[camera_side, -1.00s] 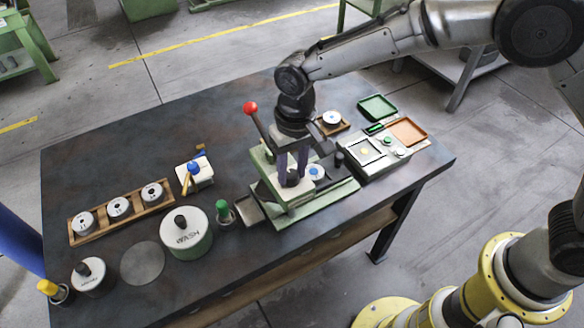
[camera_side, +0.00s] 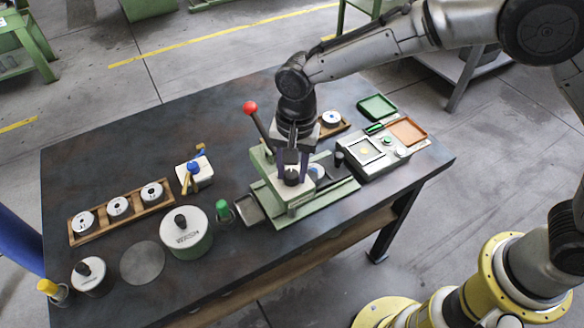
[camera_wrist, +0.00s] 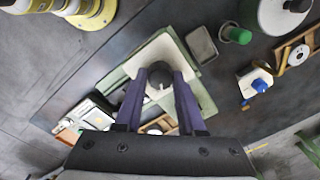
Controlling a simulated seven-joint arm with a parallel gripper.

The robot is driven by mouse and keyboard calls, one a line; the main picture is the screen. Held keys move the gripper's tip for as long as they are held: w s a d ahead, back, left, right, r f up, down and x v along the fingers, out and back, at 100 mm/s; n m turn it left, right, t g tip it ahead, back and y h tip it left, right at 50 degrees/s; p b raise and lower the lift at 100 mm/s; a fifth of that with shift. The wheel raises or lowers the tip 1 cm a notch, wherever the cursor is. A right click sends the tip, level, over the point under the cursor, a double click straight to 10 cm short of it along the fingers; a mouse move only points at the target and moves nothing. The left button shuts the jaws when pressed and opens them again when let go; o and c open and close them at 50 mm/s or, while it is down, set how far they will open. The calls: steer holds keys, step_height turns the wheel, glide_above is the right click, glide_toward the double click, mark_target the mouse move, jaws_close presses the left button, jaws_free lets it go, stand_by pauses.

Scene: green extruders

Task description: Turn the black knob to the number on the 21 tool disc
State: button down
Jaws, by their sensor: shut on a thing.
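The black knob (camera_wrist: 159,78) sits on top of the pale green extruder (camera_side: 298,199). It also shows in the side view (camera_side: 292,178), partly hidden by my fingers. My gripper (camera_wrist: 160,84) points straight down over it, with its two purple fingers on either side of the knob and shut on it. The number marks around the knob are too small to read. A white disc with a blue centre (camera_side: 316,171) lies beside the extruder, partly hidden by my gripper. Another white disc (camera_side: 331,118) sits on a small wooden holder behind. I cannot read a 21 on either.
A red-balled lever (camera_side: 250,107) rises from the extruder's left. A wooden rack (camera_side: 137,210) with three white discs, a WASH pot (camera_side: 187,234) and a green-capped bottle (camera_side: 224,211) stand left. A scale (camera_side: 372,154) and trays (camera_side: 407,131) stand right. The table's back left is clear.

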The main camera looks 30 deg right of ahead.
mark_target(295, 175)
steer(key=shift+m, duration=0.8)
steer(key=c, duration=0.5)
jaws_free()
steer(key=shift+r, duration=0.1)
step_height(295, 175, up, 14)
steer(key=shift+s+d, duration=0.2)
steer(key=shift+s, duration=0.05)
